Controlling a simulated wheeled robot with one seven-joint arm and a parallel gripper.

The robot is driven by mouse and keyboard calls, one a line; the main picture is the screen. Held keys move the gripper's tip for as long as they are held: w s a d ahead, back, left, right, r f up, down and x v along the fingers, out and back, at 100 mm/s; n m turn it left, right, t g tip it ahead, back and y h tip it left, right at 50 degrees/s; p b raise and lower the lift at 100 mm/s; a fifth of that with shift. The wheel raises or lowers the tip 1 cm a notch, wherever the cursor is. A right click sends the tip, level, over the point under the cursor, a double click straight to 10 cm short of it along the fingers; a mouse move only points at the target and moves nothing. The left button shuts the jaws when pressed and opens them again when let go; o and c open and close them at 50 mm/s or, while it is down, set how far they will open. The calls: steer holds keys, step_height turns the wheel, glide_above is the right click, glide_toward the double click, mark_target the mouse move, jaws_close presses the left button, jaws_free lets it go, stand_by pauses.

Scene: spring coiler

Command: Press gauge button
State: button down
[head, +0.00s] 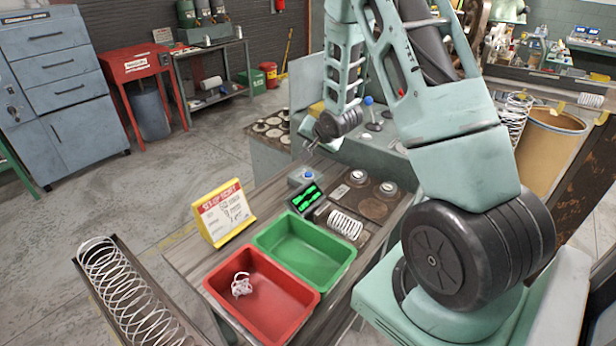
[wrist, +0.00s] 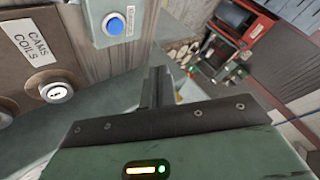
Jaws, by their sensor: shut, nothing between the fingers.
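A small grey box with a round blue button (head: 308,173) stands on the bench beside a black gauge with a lit green display (head: 307,198). A blue button (wrist: 115,25) on a grey plate, probably the same one, shows at the upper left of the wrist view. My gripper (head: 312,149) is shut and empty, above and behind the box in the head view. Its fingers (wrist: 158,88) are together in the wrist view, to the right of and below the button. The fingers look apart from the button.
A spring (head: 345,225) lies by the gauge. Green (head: 343,268) and red (head: 298,312) bins stand in front, a tangled white coil (head: 241,285) in the red one. A yellow-edged sign (head: 223,212) stands at left. Two round knobs (head: 388,188) sit right of the button box.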

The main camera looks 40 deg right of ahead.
mark_target(310, 176)
step_height(310, 176, down, 8)
steer(key=b, duration=0.5)
steer(key=shift+r, duration=0.2)
stand_by(1.6)
steer(key=shift+f+b, duration=0.4)
steer(key=shift+b, duration=0.15)
steer(key=shift+f+b, duration=0.3)
steer(key=shift+f, duration=0.1)
stand_by(0.4)
steer(key=shift+r, duration=0.15)
steer(key=shift+r+p, duration=0.6)
steer(key=shift+r, duration=0.1)
steer(key=shift+r+p, duration=1.95)
steer(key=shift+r, duration=0.6)
